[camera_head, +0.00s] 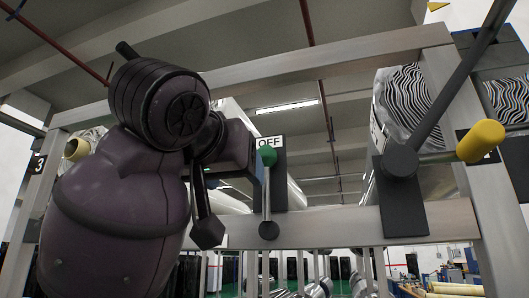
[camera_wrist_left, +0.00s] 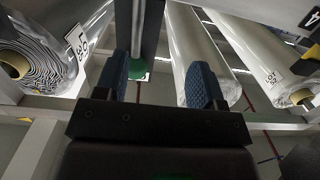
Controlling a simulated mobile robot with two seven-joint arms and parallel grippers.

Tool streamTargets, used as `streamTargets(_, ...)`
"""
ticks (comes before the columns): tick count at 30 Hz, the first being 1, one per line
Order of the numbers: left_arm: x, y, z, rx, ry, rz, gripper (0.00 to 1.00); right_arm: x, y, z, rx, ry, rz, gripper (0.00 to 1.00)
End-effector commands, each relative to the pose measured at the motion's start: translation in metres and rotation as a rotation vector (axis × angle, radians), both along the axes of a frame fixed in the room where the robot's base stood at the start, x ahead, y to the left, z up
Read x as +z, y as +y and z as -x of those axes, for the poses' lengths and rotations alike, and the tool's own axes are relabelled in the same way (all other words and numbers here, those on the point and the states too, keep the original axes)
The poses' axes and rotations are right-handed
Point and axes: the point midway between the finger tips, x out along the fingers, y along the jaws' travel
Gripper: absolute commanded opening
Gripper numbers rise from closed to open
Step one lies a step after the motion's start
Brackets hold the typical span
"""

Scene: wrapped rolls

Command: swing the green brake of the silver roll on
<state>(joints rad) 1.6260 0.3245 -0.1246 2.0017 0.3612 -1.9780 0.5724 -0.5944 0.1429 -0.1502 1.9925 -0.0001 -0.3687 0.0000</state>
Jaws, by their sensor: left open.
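The green brake knob (camera_head: 267,156) tops a thin metal lever that stands upright from a dark pivot on the frame's crossbar. An OFF sign (camera_head: 269,141) sits just above the knob. My left gripper (camera_head: 254,166) is beside the knob, its fingers mostly hidden by my arm. In the left wrist view the jaws are open, and the green knob (camera_wrist_left: 138,71) shows between the two blue fingers, nearer the left one. A pale, shiny roll (camera_wrist_left: 198,60), likely the silver one, lies behind the fingers. My right gripper is not in view.
A dark lever arm with a yellow handle (camera_head: 481,141) sticks out at the right, near a zebra-patterned roll (camera_head: 405,95). Other wrapped rolls (camera_wrist_left: 262,55) lie to either side.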

Motion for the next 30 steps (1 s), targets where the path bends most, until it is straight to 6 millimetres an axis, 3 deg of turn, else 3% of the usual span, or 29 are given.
streamTargets(1, 0.017, -0.004, 0.014, -0.006, -0.025, 0.005, 0.63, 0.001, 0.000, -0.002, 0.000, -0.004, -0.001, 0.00)
streamTargets(4, 0.037, -0.009, 0.032, -0.014, -0.054, 0.013, 0.63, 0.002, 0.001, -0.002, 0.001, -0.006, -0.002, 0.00)
streamTargets(11, 0.054, -0.013, 0.048, -0.021, -0.076, 0.022, 0.63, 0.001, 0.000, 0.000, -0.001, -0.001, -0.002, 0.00)
streamTargets(20, 0.054, -0.022, 0.022, -0.024, -0.071, 0.021, 0.63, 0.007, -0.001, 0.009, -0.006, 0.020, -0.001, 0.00)
streamTargets(30, 0.054, -0.038, -0.033, -0.020, -0.073, 0.019, 0.63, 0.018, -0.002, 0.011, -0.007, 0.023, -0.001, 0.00)
